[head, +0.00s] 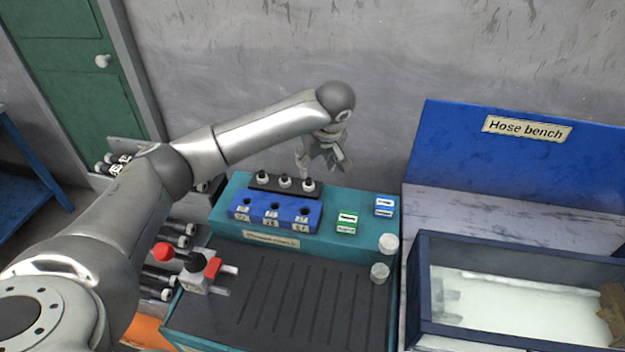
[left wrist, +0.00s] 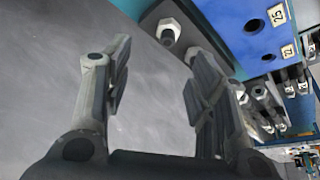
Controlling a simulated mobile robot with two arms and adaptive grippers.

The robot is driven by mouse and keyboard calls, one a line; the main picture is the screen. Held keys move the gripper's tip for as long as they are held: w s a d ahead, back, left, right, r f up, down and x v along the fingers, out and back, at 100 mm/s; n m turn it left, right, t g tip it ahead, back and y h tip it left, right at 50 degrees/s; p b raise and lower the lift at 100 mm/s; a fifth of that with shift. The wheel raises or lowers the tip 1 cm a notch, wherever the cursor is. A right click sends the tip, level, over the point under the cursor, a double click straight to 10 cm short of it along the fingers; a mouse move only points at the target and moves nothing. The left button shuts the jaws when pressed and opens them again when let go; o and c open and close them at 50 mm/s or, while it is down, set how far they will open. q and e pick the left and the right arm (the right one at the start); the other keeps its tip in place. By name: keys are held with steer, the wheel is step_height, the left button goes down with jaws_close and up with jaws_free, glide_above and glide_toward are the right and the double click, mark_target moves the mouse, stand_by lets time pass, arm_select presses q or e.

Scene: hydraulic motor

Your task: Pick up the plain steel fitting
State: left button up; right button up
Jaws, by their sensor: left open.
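Several small fittings with pale collars and dark tops stand in a row on a black rack (head: 258,186) behind a blue block; the rightmost fitting (head: 308,186) is nearest my left gripper (head: 328,162). Which of them is the plain steel one I cannot tell. The gripper is open and empty, just above and to the right of the row's right end. In the left wrist view, one pale hex fitting (left wrist: 168,32) stands beyond the open fingers (left wrist: 160,75); a second pale piece (left wrist: 192,54) is partly hidden by the right finger. My right gripper is out of view.
The blue block (head: 275,208) with numbered labels stands in front of the rack on a teal bench (head: 358,197). Green and blue labelled boxes and two clear jars (head: 388,244) stand right. A red-knobbed device (head: 194,274) stands front left. A dark-blue tray (head: 419,300) is at right.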

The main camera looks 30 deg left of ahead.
mark_target(309, 179)
arm_select(q)
steer(key=x, duration=0.2)
steer(key=shift+s+a+f, duration=0.15)
steer(key=shift+s+f, duration=0.05)
steer(key=shift+f, duration=0.1)
steer(key=shift+w+a+f+p, duration=0.1)
steer(key=shift+f+p, duration=0.2)
steer(key=x, duration=0.2)
steer(key=p+x, duration=0.1)
steer(key=shift+f, duration=0.4)
steer(key=shift+a+f, duration=0.25)
steer(key=shift+f, duration=0.3)
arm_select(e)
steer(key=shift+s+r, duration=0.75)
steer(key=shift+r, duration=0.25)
arm_select(q)
steer(key=c, duration=1.1)
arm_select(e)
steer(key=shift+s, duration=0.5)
